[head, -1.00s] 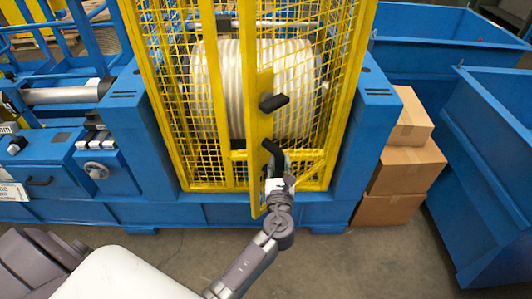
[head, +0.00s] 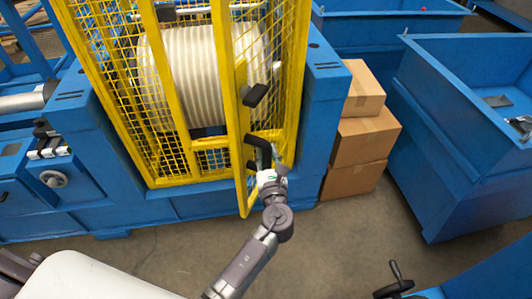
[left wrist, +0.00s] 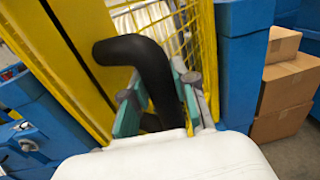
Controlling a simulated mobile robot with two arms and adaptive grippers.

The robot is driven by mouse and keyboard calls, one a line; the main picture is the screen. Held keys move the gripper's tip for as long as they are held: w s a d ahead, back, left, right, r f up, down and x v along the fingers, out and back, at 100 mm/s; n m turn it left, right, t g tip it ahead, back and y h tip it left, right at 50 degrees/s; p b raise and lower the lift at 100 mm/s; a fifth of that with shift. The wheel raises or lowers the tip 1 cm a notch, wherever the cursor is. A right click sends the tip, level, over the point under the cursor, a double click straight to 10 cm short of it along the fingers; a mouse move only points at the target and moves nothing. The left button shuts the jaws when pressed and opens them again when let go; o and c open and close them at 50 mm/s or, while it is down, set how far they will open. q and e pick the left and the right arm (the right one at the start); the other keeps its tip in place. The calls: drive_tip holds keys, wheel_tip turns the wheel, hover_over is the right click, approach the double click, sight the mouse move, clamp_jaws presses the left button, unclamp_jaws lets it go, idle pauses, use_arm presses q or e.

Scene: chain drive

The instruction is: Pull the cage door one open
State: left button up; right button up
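The yellow mesh cage door (head: 242,125) stands partly open, its free edge swung out toward me and seen nearly edge-on. It carries a black latch knob (head: 255,95) and a lower black bent handle (head: 258,146). My left gripper (head: 267,172) is at this handle. In the left wrist view, the gripper's fingers (left wrist: 160,108) lie on both sides of the black handle (left wrist: 145,62) and appear closed on it; the lower part of the handle is hidden. Behind the door, a large ribbed white drum (head: 205,72) sits inside the cage. My right gripper is out of view.
The blue machine base (head: 140,210) runs below the cage. Stacked cardboard boxes (head: 362,138) stand to its right, then a large blue bin (head: 440,130). A black crank handle (head: 394,284) shows at the lower right. Floor in front of the machine is clear.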

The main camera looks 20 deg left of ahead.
use_arm(q)
drive_tip(key=o, duration=0.4)
drive_tip(key=shift+o, duration=0.2)
drive_tip(key=v, duration=1.2)
